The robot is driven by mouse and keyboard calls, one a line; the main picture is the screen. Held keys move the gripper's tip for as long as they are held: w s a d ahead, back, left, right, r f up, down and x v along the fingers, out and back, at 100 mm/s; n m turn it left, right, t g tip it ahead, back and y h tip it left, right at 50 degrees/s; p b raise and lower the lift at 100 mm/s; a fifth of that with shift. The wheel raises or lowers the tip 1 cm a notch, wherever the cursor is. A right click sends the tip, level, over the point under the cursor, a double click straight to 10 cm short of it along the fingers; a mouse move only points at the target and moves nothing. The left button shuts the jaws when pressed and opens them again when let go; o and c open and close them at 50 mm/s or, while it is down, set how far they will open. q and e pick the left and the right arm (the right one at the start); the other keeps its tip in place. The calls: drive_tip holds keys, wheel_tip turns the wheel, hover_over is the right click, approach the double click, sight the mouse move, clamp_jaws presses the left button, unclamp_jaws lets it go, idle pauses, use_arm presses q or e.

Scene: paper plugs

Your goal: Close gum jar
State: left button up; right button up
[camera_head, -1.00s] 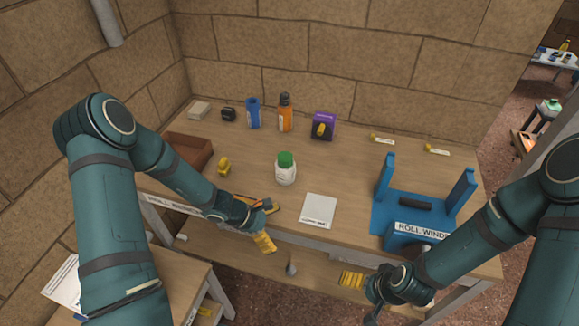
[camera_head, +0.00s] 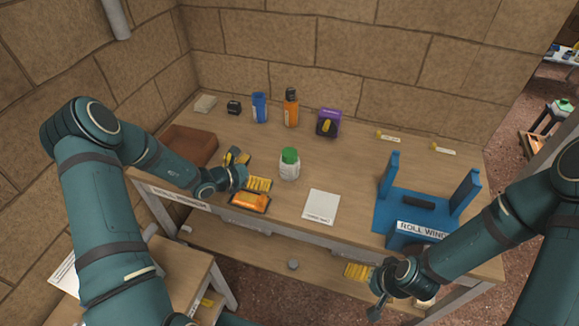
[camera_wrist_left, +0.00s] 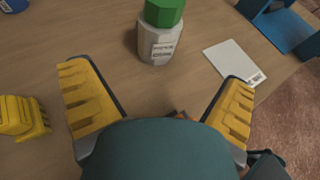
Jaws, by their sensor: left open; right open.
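The gum jar is a small white jar (camera_head: 289,168) with a label, upright on the workbench. Its green lid (camera_head: 290,155) sits on top; I cannot tell whether it is screwed down. In the left wrist view the jar (camera_wrist_left: 158,45) stands just beyond my fingertips, roughly between them, with the lid (camera_wrist_left: 164,12) cut by the top edge. My left gripper (camera_head: 256,168) is open and empty, low over the bench to the left of the jar, not touching it. My right gripper (camera_head: 359,288) is open and empty in front of the bench, below its front edge.
A white card (camera_head: 321,206) lies right of the jar, and the blue roll winder (camera_head: 402,213) stands further right. An orange item (camera_head: 250,202) lies under my left gripper near the front edge. Blue (camera_head: 259,107) and orange (camera_head: 291,108) bottles stand behind. A brown tray (camera_head: 190,143) is left.

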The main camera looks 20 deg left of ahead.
sight(282, 167)
use_arm(q)
drive_tip(key=x, duration=0.8)
drive_tip(key=shift+f, duration=0.1)
drive_tip(key=shift+w+d, duration=0.1)
drive_tip(key=shift+w, duration=0.05)
drive_tip(key=x, duration=0.5)
drive_tip(key=shift+f+b, duration=0.2)
drive_tip(key=shift+b, duration=0.2)
drive_tip(key=c, duration=1.2)
